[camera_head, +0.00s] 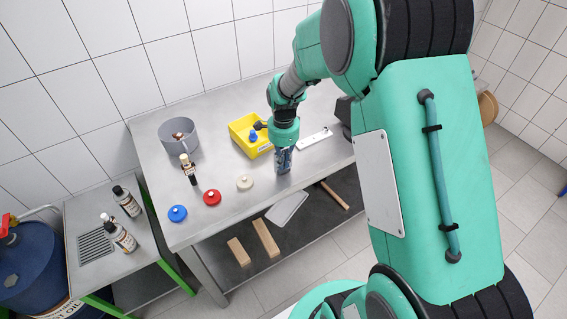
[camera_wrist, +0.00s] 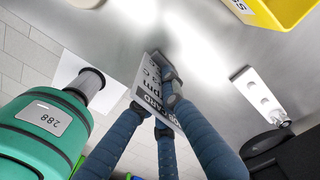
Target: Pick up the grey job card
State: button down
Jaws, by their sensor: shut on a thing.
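The grey job card (camera_wrist: 150,85) shows in the wrist view with dark printed lettering, partly covered by the fingers. My gripper (camera_wrist: 157,106) has its blue fingers closed on the card, with fingertips on both sides of it. In the head view my gripper (camera_head: 283,161) points down at the front part of the steel table (camera_head: 225,178), right of the cream knob. I cannot make out the card there. Whether the card touches the tabletop is not clear.

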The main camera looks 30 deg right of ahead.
jog(key=shift+r, duration=0.5)
notch_tip(320, 180, up, 2)
jog(key=shift+r+p, duration=0.15)
jog(key=shift+p, duration=0.35)
jog(key=s+a+p, duration=0.1)
jog(key=s+a, duration=0.1)
jog(key=s, duration=0.5)
jog(key=s+a+r+p, duration=0.1)
jog(key=s+a, duration=0.1)
jog(key=s, duration=0.6)
jog(key=shift+s+a, duration=0.15)
